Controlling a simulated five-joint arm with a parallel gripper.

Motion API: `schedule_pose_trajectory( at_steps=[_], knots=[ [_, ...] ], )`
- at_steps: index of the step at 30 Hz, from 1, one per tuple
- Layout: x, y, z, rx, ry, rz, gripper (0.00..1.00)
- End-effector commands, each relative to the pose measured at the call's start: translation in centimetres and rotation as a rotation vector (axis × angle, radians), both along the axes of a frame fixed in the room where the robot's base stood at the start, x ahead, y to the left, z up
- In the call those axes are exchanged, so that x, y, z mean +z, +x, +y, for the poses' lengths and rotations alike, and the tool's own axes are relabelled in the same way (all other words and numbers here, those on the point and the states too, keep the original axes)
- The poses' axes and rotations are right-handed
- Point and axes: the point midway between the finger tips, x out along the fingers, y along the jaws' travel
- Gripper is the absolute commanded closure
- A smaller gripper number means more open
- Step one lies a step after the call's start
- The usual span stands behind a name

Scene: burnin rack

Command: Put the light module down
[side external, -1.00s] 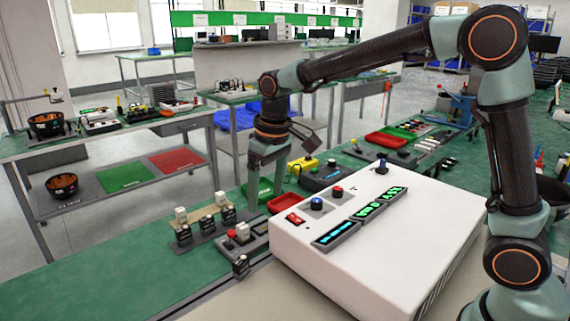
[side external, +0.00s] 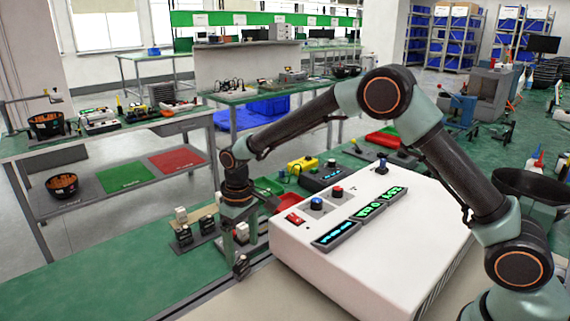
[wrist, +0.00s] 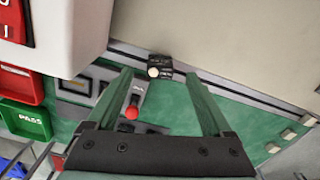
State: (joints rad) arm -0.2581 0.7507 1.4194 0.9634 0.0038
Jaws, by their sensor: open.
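A small black module with a pale round top (wrist: 154,72) stands by the metal rail in the wrist view. It also shows at the rail in the side view (side external: 240,266). I take it for the light module. My gripper (wrist: 158,76) is open, its fingertips just short of this module in the wrist picture, one on either side; contact cannot be told. A grey slotted fixture with a red-capped switch (wrist: 131,111) lies below, between the fingers. In the side view my gripper (side external: 244,250) hangs low, fingers down, hiding most of the fixture.
The white tester box (side external: 380,235) with displays, knobs and a red switch stands close right of my gripper. Several black modules (side external: 184,236) with pale caps stand on a rack at left. A green PASS bin (wrist: 22,122) and a red bin (wrist: 18,84) lie beyond. The green mat (side external: 110,275) is clear front left.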

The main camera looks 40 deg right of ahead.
Motion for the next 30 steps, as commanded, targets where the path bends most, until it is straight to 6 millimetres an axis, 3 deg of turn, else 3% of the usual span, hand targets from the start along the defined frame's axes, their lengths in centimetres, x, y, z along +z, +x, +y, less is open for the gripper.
schedule_pose_trajectory(
  at_steps=[12,21,27,28,30],
  knots=[
    [-4.9,0.1,0.0,0.0,-0.001,0.002,0.15],
    [-5.2,0.1,0.0,0.0,0.0,0.0,0.15],
    [-5.2,0.1,0.0,0.0,0.0,0.0,0.92],
    [-5.2,0.1,0.0,0.0,0.0,0.0,1.0],
    [-5.2,0.1,0.0,0.0,0.0,0.0,1.0]
  ],
)
